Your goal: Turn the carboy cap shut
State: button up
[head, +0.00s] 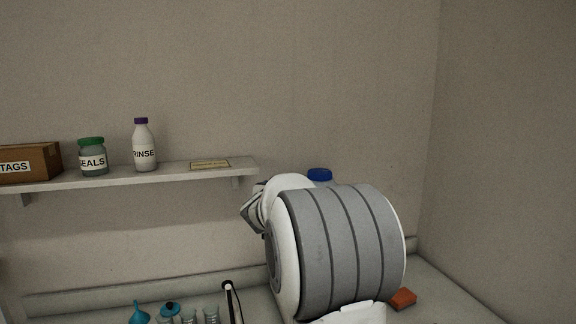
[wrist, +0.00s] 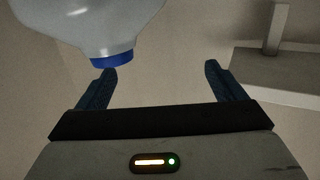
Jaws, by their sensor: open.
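The carboy's blue cap (head: 320,175) shows just above my arm in the head view, with most of the carboy hidden behind the arm. In the wrist view the pale, translucent carboy (wrist: 105,22) appears upside down at the upper left, with its blue cap (wrist: 111,59) on its neck. My gripper (wrist: 160,72) is open, with two dark blue fingers spread and nothing between them. The cap is by the tip of the left finger, outside the middle of the gap. I cannot tell whether finger and cap touch, or how tight the cap is.
A wall shelf (head: 120,180) holds a TAGS box (head: 30,163), a SEALS jar (head: 92,158), a RINSE bottle (head: 144,147) and a yellow label (head: 210,164). Below are a blue funnel (head: 138,314), small bottles (head: 190,317) and a black rod (head: 233,302). An orange block (head: 403,298) lies right of my arm.

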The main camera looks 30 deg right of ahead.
aim_at(316, 175)
jog(key=d+m+g+h, duration=0.1)
jog(key=d, duration=0.1)
jog(key=d+r+m+g+h, duration=0.1)
jog(key=d, duration=0.1)
jog(key=s+d+m+g+h, duration=0.1)
jog(key=d, duration=0.2)
jog(key=shift+s+d+r+h+p, duration=0.1)
jog(key=shift+r+h+p, duration=0.05)
jog(key=shift+h+p, duration=0.2)
jog(key=shift+d, duration=0.4)
jog(key=p+x, duration=0.2)
jog(key=x, duration=0.5)
